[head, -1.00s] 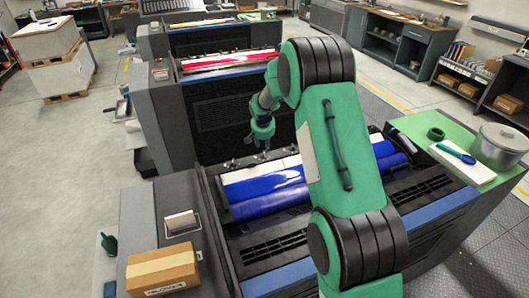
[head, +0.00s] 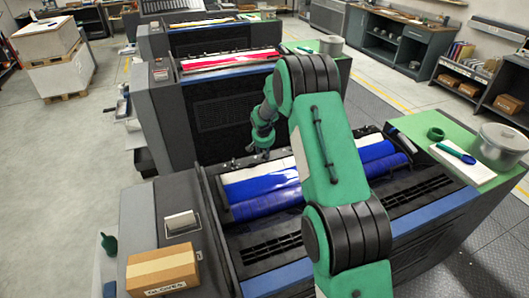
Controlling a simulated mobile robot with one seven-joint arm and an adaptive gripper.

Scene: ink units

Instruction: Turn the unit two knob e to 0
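My gripper (head: 263,150) hangs at the far edge of the nearest ink unit, just above the row of small knobs behind the blue roller. Its fingers are tiny in this view, so I cannot tell whether they are open or shut, or whether they touch a knob. A few small knobs (head: 234,163) show along that edge to the left of the gripper. No letters or dial marks can be read, and knobs to the right are hidden by my arm. The blue-inked roller (head: 262,197) lies in front of the gripper, partly covered by my arm.
A unit with a red roller (head: 225,62) stands behind. A cardboard box (head: 162,272) sits on the near unit's left end. Open floor lies left.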

